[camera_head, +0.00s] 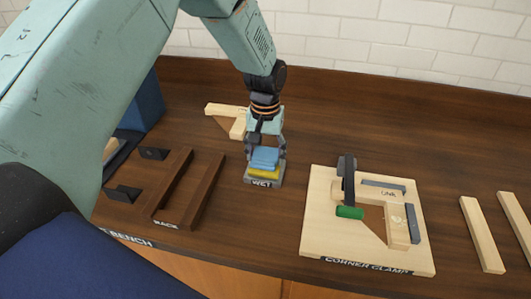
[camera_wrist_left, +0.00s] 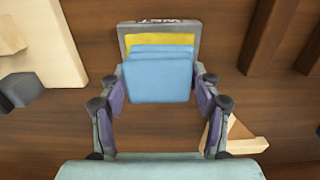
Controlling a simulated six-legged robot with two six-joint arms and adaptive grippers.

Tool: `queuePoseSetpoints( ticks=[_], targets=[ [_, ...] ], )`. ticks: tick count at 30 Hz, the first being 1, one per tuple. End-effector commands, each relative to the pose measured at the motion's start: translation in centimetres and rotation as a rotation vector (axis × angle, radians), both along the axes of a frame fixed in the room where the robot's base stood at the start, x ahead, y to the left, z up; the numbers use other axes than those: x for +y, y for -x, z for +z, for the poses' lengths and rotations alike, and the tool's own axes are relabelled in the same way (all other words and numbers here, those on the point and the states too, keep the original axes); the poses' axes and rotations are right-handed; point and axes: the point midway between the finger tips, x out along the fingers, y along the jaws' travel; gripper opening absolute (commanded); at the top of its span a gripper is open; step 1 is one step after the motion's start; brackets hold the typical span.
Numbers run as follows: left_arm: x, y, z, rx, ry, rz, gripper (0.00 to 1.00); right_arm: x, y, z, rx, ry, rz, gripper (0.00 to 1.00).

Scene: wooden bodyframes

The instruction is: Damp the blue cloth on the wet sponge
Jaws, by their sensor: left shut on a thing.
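The folded blue cloth (camera_head: 265,158) is held in my left gripper (camera_head: 266,152), whose fingers are closed on its two sides. The cloth is over the yellow sponge (camera_head: 263,172), which lies in a grey tray (camera_head: 262,183) labelled WET. In the left wrist view the cloth (camera_wrist_left: 158,80) sits between the fingertips (camera_wrist_left: 157,88) and covers much of the sponge (camera_wrist_left: 160,42). It appears to touch the sponge, but I cannot tell how firmly. My right gripper is not in view.
A dark rack (camera_head: 180,190) stands left of the tray. A corner clamp board (camera_head: 320,230) with a green handle (camera_head: 350,212) is to the right. Wooden strips (camera_head: 482,234) lie at far right. A wooden corner piece (camera_head: 226,111) lies behind the gripper.

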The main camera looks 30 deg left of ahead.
Motion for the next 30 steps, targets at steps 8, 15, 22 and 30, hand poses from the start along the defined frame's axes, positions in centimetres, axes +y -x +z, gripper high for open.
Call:
queuePoseSetpoints(
  ticks=[8,15,22,30],
  targets=[
    [0.0,-0.1,2.4,-0.003,0.0,0.0,0.38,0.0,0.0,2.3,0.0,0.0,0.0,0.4],
    [0.0,-0.1,4.1,-0.003,0.0,0.0,0.38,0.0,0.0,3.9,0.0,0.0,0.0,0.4],
    [0.0,-0.1,5.7,-0.003,0.0,0.0,0.38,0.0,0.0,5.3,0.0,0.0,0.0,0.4],
    [0.0,-0.1,6.0,-0.003,0.0,0.0,0.38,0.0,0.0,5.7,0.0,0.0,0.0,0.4]
  ],
)
